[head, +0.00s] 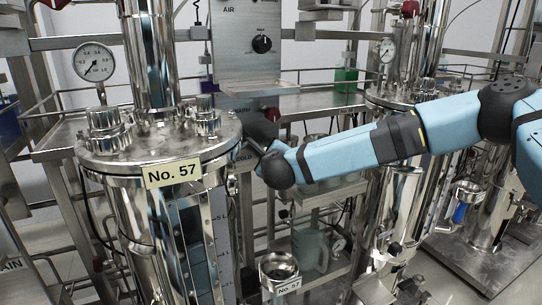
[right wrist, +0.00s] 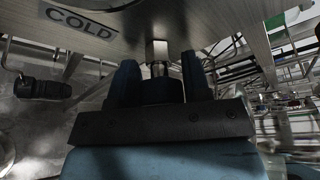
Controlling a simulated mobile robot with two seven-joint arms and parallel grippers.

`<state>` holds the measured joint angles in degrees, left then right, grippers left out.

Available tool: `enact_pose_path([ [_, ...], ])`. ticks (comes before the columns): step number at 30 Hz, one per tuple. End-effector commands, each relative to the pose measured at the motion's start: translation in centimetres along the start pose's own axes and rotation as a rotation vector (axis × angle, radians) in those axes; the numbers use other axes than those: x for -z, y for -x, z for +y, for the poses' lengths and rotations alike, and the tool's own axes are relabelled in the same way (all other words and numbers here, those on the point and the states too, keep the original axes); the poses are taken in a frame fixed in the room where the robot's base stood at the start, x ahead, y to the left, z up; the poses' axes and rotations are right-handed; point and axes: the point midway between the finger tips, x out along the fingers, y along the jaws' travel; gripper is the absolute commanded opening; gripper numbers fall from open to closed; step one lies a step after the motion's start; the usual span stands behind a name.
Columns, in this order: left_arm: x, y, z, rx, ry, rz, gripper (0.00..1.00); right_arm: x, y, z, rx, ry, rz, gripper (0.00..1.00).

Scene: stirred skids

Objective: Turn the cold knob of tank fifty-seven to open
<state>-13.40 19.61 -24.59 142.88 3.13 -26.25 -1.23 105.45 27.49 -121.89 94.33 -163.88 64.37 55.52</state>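Tank fifty-seven (head: 120,215) is a shiny steel vessel at left in the head view, with a yellow "No. 57" plate (head: 173,173). My right arm reaches in from the right, and its gripper is at the panel beside the tank, mostly hidden by the wrist. In the right wrist view, my right gripper (right wrist: 158,82) has its two dark fingers on either side of the black cold knob (right wrist: 160,92), seemingly touching it. The knob's metal stem (right wrist: 157,52) meets the panel beside a "COLD" label (right wrist: 80,22). My left gripper is out of view.
A control panel (head: 245,75) with a black "AIR" knob (head: 262,44) rises above. A steel cup (head: 278,268) tagged "No. 57" is below. Another tank (head: 400,97) stands at right, behind my arm.

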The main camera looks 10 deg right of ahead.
Motion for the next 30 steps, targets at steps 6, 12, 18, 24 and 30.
enact_pose_path([
  [6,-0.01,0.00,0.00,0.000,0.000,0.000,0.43,0.00,0.02,-0.01,0.000,0.000,0.000,0.13],
  [12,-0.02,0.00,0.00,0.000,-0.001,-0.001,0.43,-0.09,0.04,-0.08,0.011,0.025,-0.001,0.13],
  [18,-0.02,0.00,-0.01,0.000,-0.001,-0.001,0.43,-0.18,0.06,-0.09,0.049,0.115,-0.003,0.13],
  [24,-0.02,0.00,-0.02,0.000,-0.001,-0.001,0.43,-0.22,0.07,-0.11,0.107,0.252,-0.003,0.13],
  [30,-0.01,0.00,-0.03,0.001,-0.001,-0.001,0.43,-0.17,0.06,-0.09,0.162,0.388,-0.003,0.13],
])
